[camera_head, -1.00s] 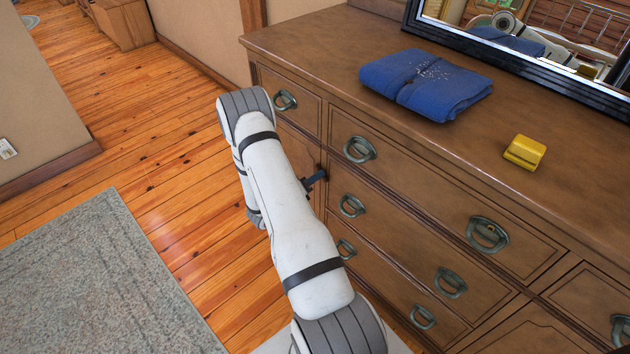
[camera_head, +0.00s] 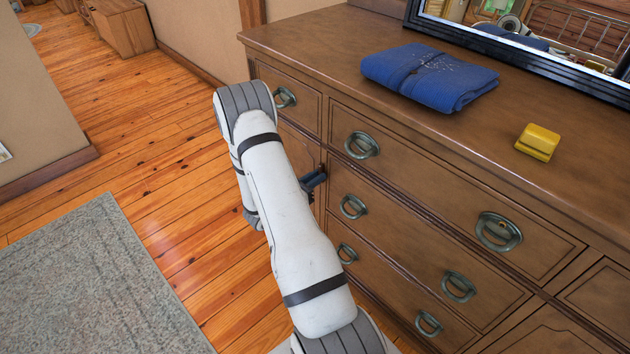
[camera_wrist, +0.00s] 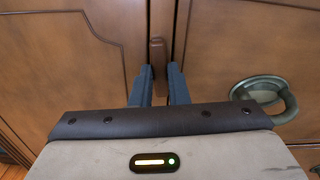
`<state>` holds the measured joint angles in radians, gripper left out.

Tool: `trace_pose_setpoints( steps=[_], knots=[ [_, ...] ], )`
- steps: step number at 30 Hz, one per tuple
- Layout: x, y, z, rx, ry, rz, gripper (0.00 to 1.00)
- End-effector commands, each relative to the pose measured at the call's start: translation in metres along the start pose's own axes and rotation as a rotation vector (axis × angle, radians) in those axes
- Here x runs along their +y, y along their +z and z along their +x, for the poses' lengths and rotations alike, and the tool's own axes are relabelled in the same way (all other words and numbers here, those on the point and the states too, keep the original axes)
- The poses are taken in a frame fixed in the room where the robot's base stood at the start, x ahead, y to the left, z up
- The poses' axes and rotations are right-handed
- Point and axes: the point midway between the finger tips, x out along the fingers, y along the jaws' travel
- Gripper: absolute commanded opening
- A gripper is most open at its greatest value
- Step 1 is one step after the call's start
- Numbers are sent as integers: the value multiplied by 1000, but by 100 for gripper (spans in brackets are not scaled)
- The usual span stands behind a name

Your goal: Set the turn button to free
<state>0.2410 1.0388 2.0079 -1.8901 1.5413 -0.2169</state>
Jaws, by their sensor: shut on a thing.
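The turn button (camera_wrist: 157,55) is a small brown wooden bar in the wrist view, standing upright in the picture by the seam between two wooden panels of the dresser front. My gripper (camera_wrist: 158,82) has its two dark blue fingers on either side of the button's lower part, shut on it. In the head view my gripper (camera_head: 313,181) shows as a dark shape against the dresser's door edge, partly behind my white arm. The button itself cannot be made out there.
The dresser (camera_head: 420,140) has several ring pulls; one pull (camera_wrist: 264,94) is right of my gripper in the wrist view. A folded blue cloth (camera_head: 430,77), a yellow object (camera_head: 538,142) and a mirror (camera_head: 530,45) are on top. Open wood floor and a rug (camera_head: 95,285) lie left.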

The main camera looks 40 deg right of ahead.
Motion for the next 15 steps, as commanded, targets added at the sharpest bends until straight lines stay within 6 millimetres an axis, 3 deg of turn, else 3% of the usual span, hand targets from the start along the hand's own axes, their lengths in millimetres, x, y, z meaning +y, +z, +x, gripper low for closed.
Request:
trace_pose_setpoints(
  steps=[15],
  knots=[
    [0, -1, 0, 2, 1, 57, 0]
  ],
)
